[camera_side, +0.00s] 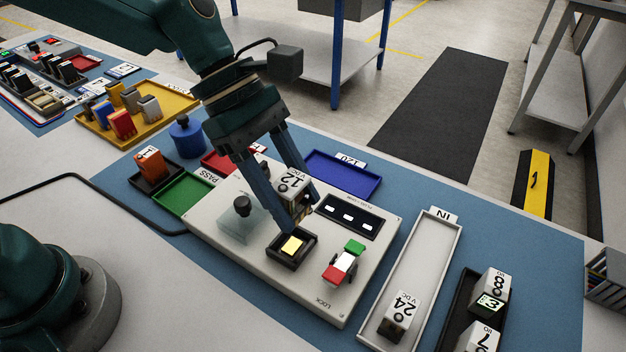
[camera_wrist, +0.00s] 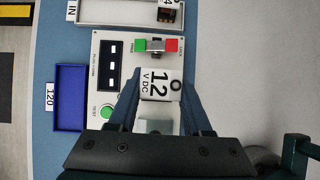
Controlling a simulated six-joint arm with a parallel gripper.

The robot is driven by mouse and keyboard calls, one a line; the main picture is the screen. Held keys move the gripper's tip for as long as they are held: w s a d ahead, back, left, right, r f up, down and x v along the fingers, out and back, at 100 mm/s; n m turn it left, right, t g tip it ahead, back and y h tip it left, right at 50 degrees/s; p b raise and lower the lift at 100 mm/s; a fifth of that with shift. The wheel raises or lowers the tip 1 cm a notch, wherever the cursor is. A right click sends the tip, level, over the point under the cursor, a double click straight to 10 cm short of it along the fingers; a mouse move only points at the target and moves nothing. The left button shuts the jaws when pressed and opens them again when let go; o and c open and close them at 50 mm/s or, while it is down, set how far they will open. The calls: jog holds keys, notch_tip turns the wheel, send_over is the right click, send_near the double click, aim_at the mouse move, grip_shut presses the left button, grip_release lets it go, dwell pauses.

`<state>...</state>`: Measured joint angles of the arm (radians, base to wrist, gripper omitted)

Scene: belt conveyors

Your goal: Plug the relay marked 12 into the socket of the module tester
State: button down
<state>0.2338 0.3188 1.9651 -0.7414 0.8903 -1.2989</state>
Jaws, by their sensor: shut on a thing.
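The white relay marked 12 VDC (camera_side: 293,184) is between the fingers of my gripper (camera_side: 292,209), which is shut on it. It also shows in the wrist view (camera_wrist: 160,86), with its marked face toward the camera. In the side view the relay is held above the grey module tester (camera_side: 225,238), behind and slightly right of the socket (camera_side: 290,248). The socket is a black frame with a lit yellow middle, and it looks empty. In the wrist view the relay and fingers hide the socket. A lever with red, white and green parts (camera_side: 341,267) stands right of the socket.
A white IN tray (camera_side: 424,265) holds a relay marked 24 (camera_side: 400,312). A black tray (camera_side: 461,307) at right holds more relays. Blue (camera_side: 343,177), green (camera_side: 184,193) and red bins lie around the tester. A dark knob (camera_side: 242,206) stands on a clear cover left of the socket.

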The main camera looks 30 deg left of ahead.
aim_at(303, 249)
jog(key=shift+s+a+r, duration=0.1)
jog(key=shift+a+r, duration=0.1)
jog(key=shift+r, duration=0.1)
jog(key=shift+f, duration=3.25)
jog(key=shift+f, duration=0.5)
jog(key=shift+c, duration=1.3)
grip_release()
jog(key=c, duration=0.3)
jog(key=shift+o, duration=1.3)
jog(key=shift+r, duration=3.8)
jog(key=shift+t, duration=0.3)
